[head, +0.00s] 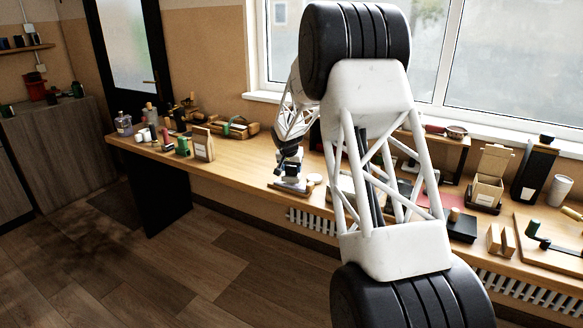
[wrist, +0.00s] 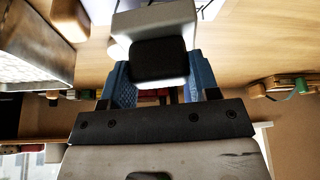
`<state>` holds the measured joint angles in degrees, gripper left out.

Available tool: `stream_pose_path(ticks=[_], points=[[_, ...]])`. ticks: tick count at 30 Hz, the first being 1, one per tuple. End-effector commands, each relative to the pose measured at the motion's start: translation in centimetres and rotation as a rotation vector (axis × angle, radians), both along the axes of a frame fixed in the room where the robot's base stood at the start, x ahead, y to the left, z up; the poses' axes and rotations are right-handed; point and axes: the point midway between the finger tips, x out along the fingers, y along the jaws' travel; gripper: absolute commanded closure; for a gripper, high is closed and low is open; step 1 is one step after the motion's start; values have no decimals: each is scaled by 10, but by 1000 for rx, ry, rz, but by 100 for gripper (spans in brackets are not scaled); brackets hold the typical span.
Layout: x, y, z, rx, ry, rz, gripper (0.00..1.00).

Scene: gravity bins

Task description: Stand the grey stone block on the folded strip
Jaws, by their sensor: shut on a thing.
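My gripper (head: 289,168) is low over the far part of the wooden bench in the head view. In the wrist view its blue-padded fingers (wrist: 156,88) are shut on a pale grey block (wrist: 155,24), which I take to be the grey stone block. A dark, rounded square face shows at its near end. The block's lower part is hidden from me. In the head view a flat greyish piece (head: 290,187) shows just under the gripper; I cannot tell whether it is the block or something on the bench. I cannot make out the folded strip for certain.
The wooden bench (head: 245,165) has clear room left of my gripper. A pale round thing (head: 314,179) lies close on its right. My arm hides much of the bench's middle.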

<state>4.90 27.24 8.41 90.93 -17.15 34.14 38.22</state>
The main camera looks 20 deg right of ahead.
Motion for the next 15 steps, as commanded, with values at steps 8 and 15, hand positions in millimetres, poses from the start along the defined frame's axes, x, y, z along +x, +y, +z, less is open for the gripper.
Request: stream_pose_path(ticks=[8, 15], points=[[0, 0, -2, -1, -1, 0, 97], [0, 0, -4, -1, -1, 0, 97]])
